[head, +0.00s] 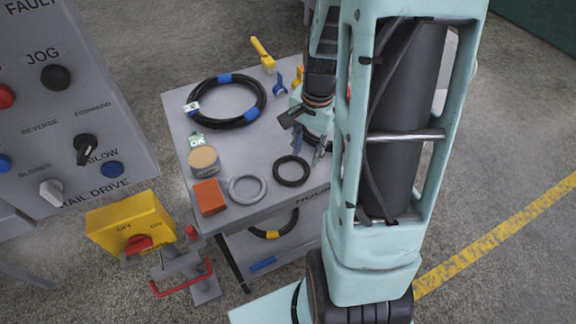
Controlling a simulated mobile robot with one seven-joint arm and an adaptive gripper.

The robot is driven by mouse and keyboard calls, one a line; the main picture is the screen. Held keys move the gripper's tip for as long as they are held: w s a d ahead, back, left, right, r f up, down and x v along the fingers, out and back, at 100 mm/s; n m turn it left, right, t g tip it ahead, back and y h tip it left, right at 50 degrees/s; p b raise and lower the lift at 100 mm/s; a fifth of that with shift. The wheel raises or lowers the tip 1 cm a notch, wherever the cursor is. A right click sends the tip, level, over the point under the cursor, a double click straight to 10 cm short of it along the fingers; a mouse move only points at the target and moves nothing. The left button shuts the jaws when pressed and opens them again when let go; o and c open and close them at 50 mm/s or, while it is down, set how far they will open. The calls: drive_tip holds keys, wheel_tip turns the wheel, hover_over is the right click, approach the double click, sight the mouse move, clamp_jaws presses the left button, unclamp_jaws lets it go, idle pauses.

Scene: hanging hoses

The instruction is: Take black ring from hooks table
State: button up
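A small black ring (291,183) lies flat on the grey table (235,142), near its front edge. My gripper (298,157) points down over the table, just behind the black ring in the head view. Its two teal fingers look spread apart, with nothing visible between them. The ring appears clear of the fingers, but the height of the gripper above it is hard to judge.
A grey ring (232,191), an orange block (209,197) and a round tin (204,160) stand left of the black ring. A large black hose coil (194,112) lies behind. A control panel (75,110) and yellow switch box (128,222) stand at left.

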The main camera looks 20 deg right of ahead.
sight(305, 174)
wheel_tip(305, 174, down, 3)
drive_tip(key=shift+r, duration=0.2)
drive_tip(key=f, duration=0.3)
drive_tip(key=shift+s+a+f, duration=0.1)
drive_tip(key=shift+s+f, duration=0.2)
drive_tip(key=shift+s, duration=0.05)
drive_tip(key=shift+w+f, duration=0.1)
drive_tip(key=shift+f, duration=0.55)
clamp_jaws()
